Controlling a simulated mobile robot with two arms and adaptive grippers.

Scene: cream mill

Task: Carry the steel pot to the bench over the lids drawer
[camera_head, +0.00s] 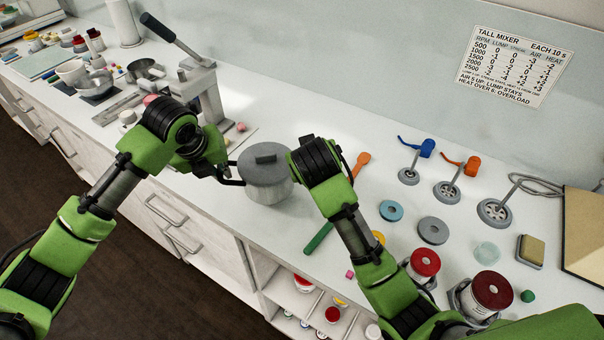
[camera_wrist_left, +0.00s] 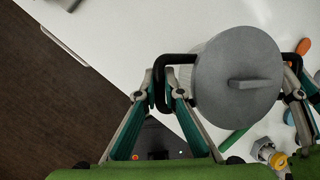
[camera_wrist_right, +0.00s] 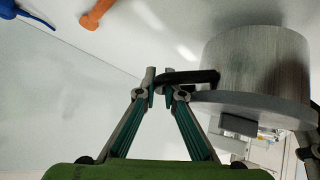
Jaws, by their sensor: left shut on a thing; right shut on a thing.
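The steel pot (camera_head: 265,190) is grey and upright, with a flat lid that has a bar on top and a black handle on each side. It is at the bench's front edge in the head view; I cannot tell if it touches the bench. My left gripper (camera_head: 230,181) is shut on its left black handle, which shows in the left wrist view (camera_wrist_left: 163,75). My right gripper (camera_wrist_right: 163,88) is shut on the other handle (camera_wrist_right: 195,77); in the head view my right wrist hides its fingers. Drawers (camera_head: 165,210) show under the bench; I read no lids label.
A lever press (camera_head: 197,90) stands left of the pot. An orange spatula (camera_head: 361,160) and a green-handled tool (camera_head: 319,237) lie to the right, with blue (camera_head: 391,210) and grey (camera_head: 433,230) discs beyond. Open shelves (camera_head: 310,297) with small pots are below the front edge.

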